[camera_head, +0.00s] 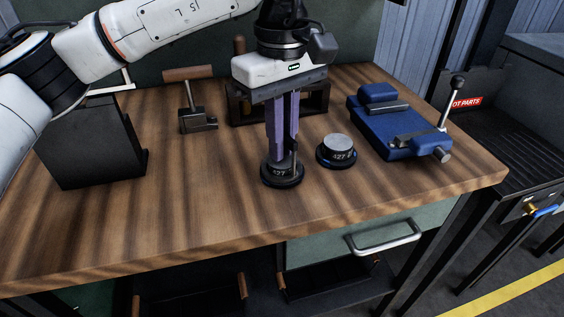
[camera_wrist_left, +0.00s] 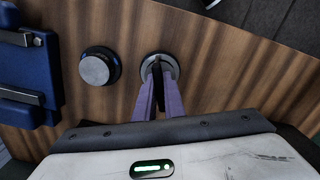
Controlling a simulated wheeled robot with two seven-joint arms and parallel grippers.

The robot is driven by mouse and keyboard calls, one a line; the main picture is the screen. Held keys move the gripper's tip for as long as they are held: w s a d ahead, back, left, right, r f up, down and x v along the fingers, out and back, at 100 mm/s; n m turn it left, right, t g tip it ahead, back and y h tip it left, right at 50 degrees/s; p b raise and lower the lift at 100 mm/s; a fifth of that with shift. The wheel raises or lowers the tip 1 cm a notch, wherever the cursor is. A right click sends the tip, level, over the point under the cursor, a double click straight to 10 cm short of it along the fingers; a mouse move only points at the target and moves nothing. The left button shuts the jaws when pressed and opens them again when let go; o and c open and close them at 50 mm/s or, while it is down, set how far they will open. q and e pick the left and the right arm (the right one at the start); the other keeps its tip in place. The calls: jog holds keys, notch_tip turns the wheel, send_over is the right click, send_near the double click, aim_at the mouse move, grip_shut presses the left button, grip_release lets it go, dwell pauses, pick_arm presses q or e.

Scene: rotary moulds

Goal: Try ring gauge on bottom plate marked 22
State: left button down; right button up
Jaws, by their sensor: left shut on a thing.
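My left gripper (camera_head: 281,155) points straight down, its purple fingers shut on the dark upright grip of what looks like the ring gauge. In the left wrist view, the gripper (camera_wrist_left: 159,76) covers much of the ring gauge. Below the fingertips is a dark round plate (camera_head: 278,172) with a marking that looks like 427, hard to read; a grey rim shows in the wrist view (camera_wrist_left: 172,63). Whether the ring is seated around the plate's boss is hidden. To its right stands a second round plate (camera_head: 337,153), silver-topped and similarly marked, also in the wrist view (camera_wrist_left: 97,68). My right gripper is out of view.
A blue clamp fixture (camera_head: 395,125) with an upright lever stands at the right. A dark open rack (camera_head: 318,100) is behind the gripper. A wooden-handled tool (camera_head: 192,105) and a black panel (camera_head: 90,145) stand left. The wooden tabletop (camera_head: 200,200) is clear in front.

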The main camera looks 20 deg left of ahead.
pick_arm(q)
jog(key=shift+r+p, duration=2.85)
jog(key=shift+r, duration=0.9)
